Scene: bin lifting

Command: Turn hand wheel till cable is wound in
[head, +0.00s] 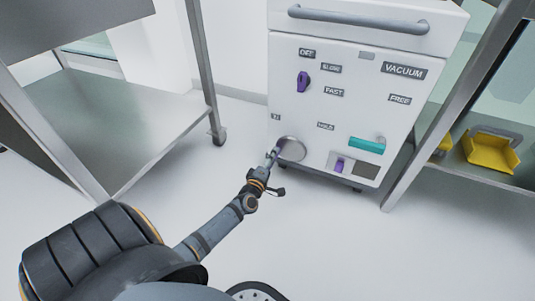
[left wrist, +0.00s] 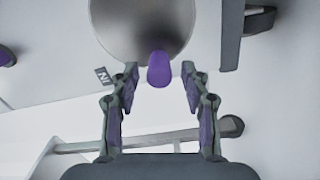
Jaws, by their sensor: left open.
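The hand wheel (head: 292,149) is a round grey metal disc low on the left of the white machine's front (head: 340,110). It also fills the top of the left wrist view (left wrist: 140,25), with a purple knob (left wrist: 159,70) standing out near its rim. My left gripper (head: 273,156) is at the wheel's left edge. In the left wrist view its open fingers (left wrist: 160,80) stand on either side of the knob, with a gap on each side. The wheel hides the knob's base. I cannot make out the cable. My right gripper is not in view.
The machine also has a purple dial (head: 303,82), a teal handle (head: 366,146), a small purple switch (head: 340,166) and a top grey bar (head: 358,20). A metal trolley (head: 150,110) stands left. A shelf with a yellow tray (head: 490,153) stands right. The floor in front is clear.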

